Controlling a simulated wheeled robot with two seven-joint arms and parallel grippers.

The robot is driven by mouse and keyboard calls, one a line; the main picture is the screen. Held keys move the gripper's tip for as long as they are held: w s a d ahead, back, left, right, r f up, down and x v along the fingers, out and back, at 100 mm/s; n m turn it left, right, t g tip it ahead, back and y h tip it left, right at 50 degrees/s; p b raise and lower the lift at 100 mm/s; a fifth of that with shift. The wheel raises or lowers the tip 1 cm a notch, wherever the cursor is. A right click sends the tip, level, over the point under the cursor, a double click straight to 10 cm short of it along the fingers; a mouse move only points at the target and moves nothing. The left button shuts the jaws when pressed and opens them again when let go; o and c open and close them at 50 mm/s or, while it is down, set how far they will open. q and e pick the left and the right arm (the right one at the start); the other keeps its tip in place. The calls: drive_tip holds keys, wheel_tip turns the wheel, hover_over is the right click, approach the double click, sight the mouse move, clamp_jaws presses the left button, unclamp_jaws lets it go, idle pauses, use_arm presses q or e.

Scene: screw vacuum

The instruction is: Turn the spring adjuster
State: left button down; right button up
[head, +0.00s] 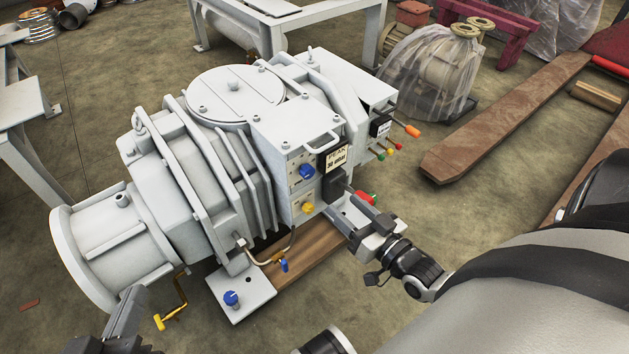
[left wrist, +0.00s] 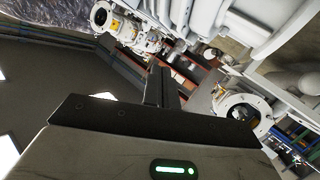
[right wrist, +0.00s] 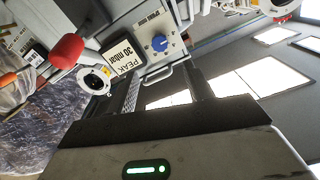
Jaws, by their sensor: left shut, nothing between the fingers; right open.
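A large pale grey vacuum pump (head: 190,150) stands on the floor, with a control box on its right end. A blue knob (head: 306,171) is on the box's front panel, with a yellow knob (head: 308,207) below it. The blue knob also shows in the right wrist view (right wrist: 160,43), beyond my fingertips, beside a small label. I cannot tell for certain which knob is the spring adjuster. My right gripper (head: 338,212) is open and empty by the box's lower part; its fingers (right wrist: 166,80) flank empty space. My left gripper (head: 135,300) is shut and empty at the lower left; its fingers (left wrist: 159,82) meet.
A red handle (head: 366,197) sticks out close to my right gripper, and an orange one (head: 412,131) further back. A yellow crank (head: 173,310) and another blue knob (head: 231,298) are low in front.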

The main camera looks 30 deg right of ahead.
sight(310, 174)
drive_tip(key=w+b, duration=0.1)
drive_tip(key=w, duration=0.2)
drive_tip(key=w+b, duration=0.1)
drive_tip(key=w, duration=0.6)
drive_tip(key=shift+a+f+b, duration=0.15)
drive_tip(key=shift+a+b, duration=0.25)
drive_tip(key=shift+w, duration=0.65)
use_arm(q)
drive_tip(key=shift+w+d+r+n+t+h, duration=0.1)
drive_tip(key=shift+d+r+n+t+h, duration=0.2)
drive_tip(key=shift+d+r+n+h, duration=0.4)
drive_tip(key=shift+a+f, duration=0.1)
drive_tip(key=shift+a, duration=0.15)
use_arm(e)
drive_tip(key=c, duration=1)
